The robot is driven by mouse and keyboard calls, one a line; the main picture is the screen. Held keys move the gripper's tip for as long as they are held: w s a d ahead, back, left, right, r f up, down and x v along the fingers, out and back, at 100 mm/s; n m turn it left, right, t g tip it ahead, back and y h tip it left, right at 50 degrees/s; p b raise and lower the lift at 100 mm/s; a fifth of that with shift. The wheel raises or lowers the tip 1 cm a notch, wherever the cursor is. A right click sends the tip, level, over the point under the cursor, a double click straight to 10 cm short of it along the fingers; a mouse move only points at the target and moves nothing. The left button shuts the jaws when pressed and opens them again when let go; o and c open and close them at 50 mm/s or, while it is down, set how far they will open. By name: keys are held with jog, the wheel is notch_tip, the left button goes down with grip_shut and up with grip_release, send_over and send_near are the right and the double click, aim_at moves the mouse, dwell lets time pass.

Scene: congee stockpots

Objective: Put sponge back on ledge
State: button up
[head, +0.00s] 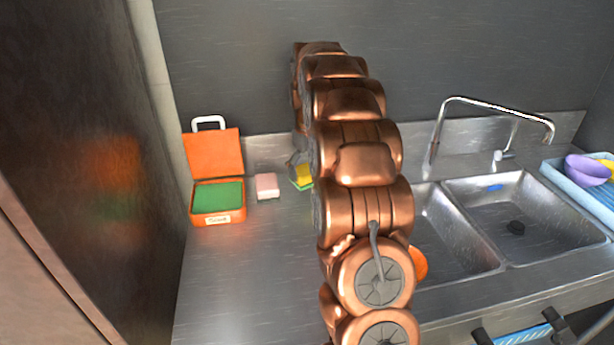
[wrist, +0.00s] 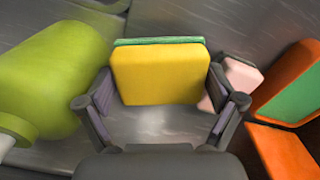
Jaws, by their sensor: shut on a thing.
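A yellow sponge with a green layer (wrist: 160,73) sits between the fingertips of my gripper (wrist: 160,105) in the wrist view. My gripper is shut on it, one finger at each side. In the head view the sponge (head: 303,174) shows just left of my arm, at the back of the counter near the wall. My arm hides most of my gripper there. I cannot tell whether the sponge touches the surface beneath it. The ledge (head: 265,147) appears to be the raised metal strip along the back wall.
An open orange box with green inside (head: 218,197) and a pink block (head: 267,186) stand left of the sponge. A green bottle-like object (wrist: 52,75) lies close left in the wrist view. Double sinks (head: 522,222), a faucet (head: 490,104) and a blue tray (head: 577,186) are right. The front-left counter is clear.

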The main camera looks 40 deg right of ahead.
aim_at(307, 167)
jog(key=shift+w+d+f, duration=0.1)
jog(key=shift+w+f, duration=0.05)
jog(key=shift+w, duration=0.4)
jog(key=shift+f+p, duration=0.6)
jog(key=shift+f, duration=1.1)
jog(key=shift+f, duration=0.15)
jog(key=o, duration=0.8)
jog(key=shift+c, duration=0.2)
notch_tip(307, 167, up, 12)
jog(key=shift+f+b, duration=0.25)
jog(key=shift+b, duration=0.9)
jog(key=shift+r, duration=0.4)
